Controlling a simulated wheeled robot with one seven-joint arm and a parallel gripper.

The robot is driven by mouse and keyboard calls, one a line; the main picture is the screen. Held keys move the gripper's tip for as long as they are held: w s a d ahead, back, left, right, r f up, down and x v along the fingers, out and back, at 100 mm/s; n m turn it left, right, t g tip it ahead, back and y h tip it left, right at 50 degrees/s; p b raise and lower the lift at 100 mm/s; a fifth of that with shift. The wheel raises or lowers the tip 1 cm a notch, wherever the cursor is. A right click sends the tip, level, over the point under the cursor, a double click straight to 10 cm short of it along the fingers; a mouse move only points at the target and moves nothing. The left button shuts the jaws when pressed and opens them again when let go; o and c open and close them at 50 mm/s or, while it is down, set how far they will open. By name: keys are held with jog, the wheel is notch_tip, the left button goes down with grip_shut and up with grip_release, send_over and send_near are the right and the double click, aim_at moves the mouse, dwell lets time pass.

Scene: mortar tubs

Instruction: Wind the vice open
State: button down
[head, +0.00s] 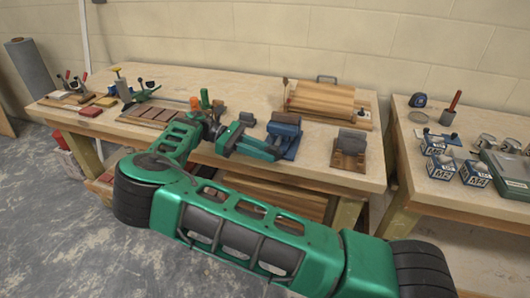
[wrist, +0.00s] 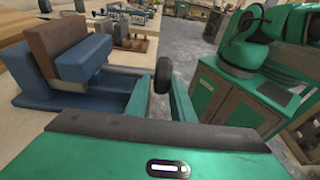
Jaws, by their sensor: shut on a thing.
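The blue vice (head: 284,139) stands near the front edge of the workbench. In the wrist view the vice (wrist: 85,57) fills the left side, with a brown block (wrist: 52,44) against its blue jaw; I cannot tell whether any gap lies between them. A grey bar runs from the vice toward my fingers. My gripper (head: 268,150) is at the vice's front. In the wrist view my gripper (wrist: 161,88) is shut on the vice handle, whose dark round knob (wrist: 162,74) shows between the green fingers. The gripped part of the handle is partly hidden.
A brown block with a grey top (head: 349,150) stands right of the vice. A wooden board (head: 322,99) lies behind. Clamps and small tools crowd the bench's left. A second bench (head: 440,186) on the right holds blue boxes. A green cabinet (wrist: 228,98) shows in the wrist view.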

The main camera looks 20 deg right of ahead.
jog(key=shift+w+d+h, duration=0.1)
jog(key=shift+w+h, duration=0.1)
jog(key=shift+h, duration=0.1)
dwell(0.4)
jog(key=c, duration=1.6)
grip_release()
jog(key=shift+f, duration=0.1)
